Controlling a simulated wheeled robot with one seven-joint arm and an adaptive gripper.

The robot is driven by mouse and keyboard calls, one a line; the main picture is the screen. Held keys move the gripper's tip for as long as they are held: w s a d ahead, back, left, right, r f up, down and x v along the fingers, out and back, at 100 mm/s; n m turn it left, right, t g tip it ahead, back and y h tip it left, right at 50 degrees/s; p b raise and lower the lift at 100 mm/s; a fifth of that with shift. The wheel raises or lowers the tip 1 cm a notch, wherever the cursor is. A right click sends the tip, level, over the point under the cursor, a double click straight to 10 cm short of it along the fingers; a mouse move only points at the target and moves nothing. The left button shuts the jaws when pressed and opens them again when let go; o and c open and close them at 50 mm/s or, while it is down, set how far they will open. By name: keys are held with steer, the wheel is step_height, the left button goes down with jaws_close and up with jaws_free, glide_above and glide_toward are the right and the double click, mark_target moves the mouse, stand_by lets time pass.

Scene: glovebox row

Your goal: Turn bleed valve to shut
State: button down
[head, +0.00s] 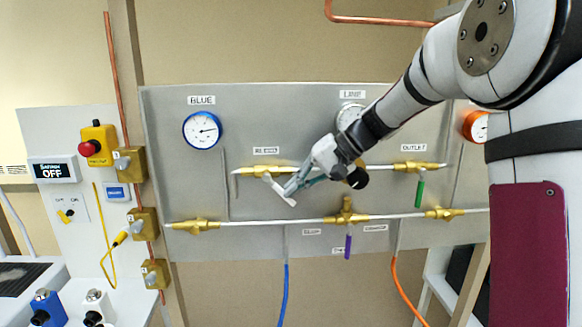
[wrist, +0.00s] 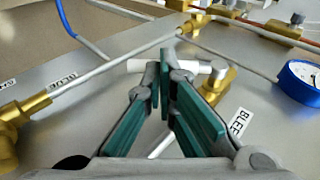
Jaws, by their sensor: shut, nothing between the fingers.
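The bleed valve (head: 258,170) is a brass body on the upper pipe, under a label partly read as "BLEED". It also shows in the wrist view (wrist: 218,85), beside the label. Its white lever handle (head: 281,191) slants down and right from the body in the head view. In the wrist view the handle (wrist: 136,66) lies across behind my fingertips, which hide its middle. My gripper (head: 290,188) is shut and empty, with its tips at the handle. I cannot tell whether they touch it.
Another brass valve with a green handle (head: 420,189) is right on the upper pipe. The lower pipe carries a valve with a purple handle (head: 348,244). A blue gauge (head: 202,130) is upper left. A side panel with a red button (head: 88,148) and display (head: 54,170) stands left.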

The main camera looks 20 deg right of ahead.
steer(key=shift+s+f+b+x, duration=0.2)
steer(key=shift+b+x, duration=0.25)
steer(key=shift+x, duration=0.6)
steer(key=shift+s+f+b+x, duration=0.1)
steer(key=shift+s+b+x, duration=0.25)
steer(key=shift+x, duration=0.7)
steer(key=shift+w, duration=0.1)
steer(key=v, duration=1.2)
steer(key=s+a+f+n+h, duration=0.1)
steer(key=s+f+h, duration=0.1)
steer(key=s, duration=0.7)
steer(key=s+a+f+n+h, duration=0.1)
steer(key=s+a+f+h, duration=0.1)
steer(key=s, duration=0.7)
steer(key=s+a+f+n+h, duration=0.1)
steer(key=s+f+h, duration=0.3)
steer(key=s, duration=0.6)
steer(key=shift+f+t, duration=0.4)
